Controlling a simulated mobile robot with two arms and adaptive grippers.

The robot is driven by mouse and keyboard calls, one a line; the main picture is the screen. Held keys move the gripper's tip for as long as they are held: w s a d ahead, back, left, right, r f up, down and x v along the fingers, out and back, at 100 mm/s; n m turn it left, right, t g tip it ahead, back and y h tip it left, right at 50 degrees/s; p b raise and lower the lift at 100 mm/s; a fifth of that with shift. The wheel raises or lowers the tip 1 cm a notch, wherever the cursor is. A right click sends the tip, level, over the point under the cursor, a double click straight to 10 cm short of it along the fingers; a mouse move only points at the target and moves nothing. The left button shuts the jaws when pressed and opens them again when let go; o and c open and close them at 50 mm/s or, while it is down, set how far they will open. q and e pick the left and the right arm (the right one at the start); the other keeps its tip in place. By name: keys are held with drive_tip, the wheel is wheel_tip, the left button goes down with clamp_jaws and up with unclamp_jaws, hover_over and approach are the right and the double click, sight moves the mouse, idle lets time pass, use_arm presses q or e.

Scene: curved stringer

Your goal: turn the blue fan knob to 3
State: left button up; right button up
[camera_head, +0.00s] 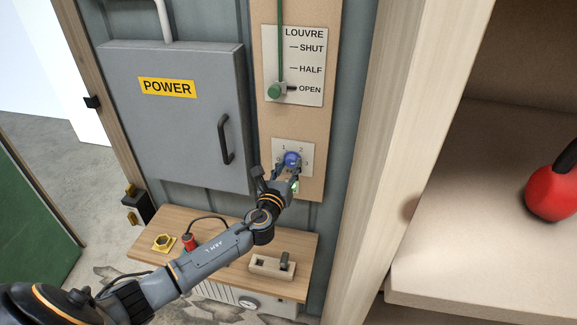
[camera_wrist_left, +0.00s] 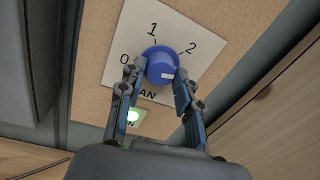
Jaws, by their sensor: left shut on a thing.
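The blue fan knob (camera_head: 292,159) sits on a white dial plate (camera_head: 307,152) low on the tan wall board. In the left wrist view the knob (camera_wrist_left: 160,66) has a white mark on its face, toward the right finger. The figures 0, 1 and 2 show on the plate (camera_wrist_left: 190,32); no 3 is visible, and the right finger covers part of that side. My left gripper (camera_head: 281,170) is shut on the knob, one finger at each side, as the left wrist view (camera_wrist_left: 158,82) also shows. My right gripper is not in view.
A green lit lamp (camera_wrist_left: 134,115) is just below the dial. Above is the louvre lever (camera_head: 276,91) at OPEN. A grey POWER box (camera_head: 175,115) stands left, a wooden shelf unit (camera_head: 390,150) right, and a small bench (camera_head: 215,238) below.

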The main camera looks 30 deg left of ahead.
use_arm(q)
drive_tip(key=m, duration=0.2)
drive_tip(key=r+m, duration=0.1)
drive_tip(key=m, duration=0.2)
drive_tip(key=shift+w+a, duration=0.15)
drive_tip(key=shift+a, duration=0.05)
drive_tip(key=shift+m+y, duration=0.3)
drive_tip(key=o, duration=1.1)
drive_tip(key=shift+o, duration=0.3)
drive_tip(key=shift+w+d+f+g, duration=0.1)
drive_tip(key=shift+f+g, duration=0.2)
drive_tip(key=shift+f, duration=0.05)
drive_tip(key=v, duration=1.2)
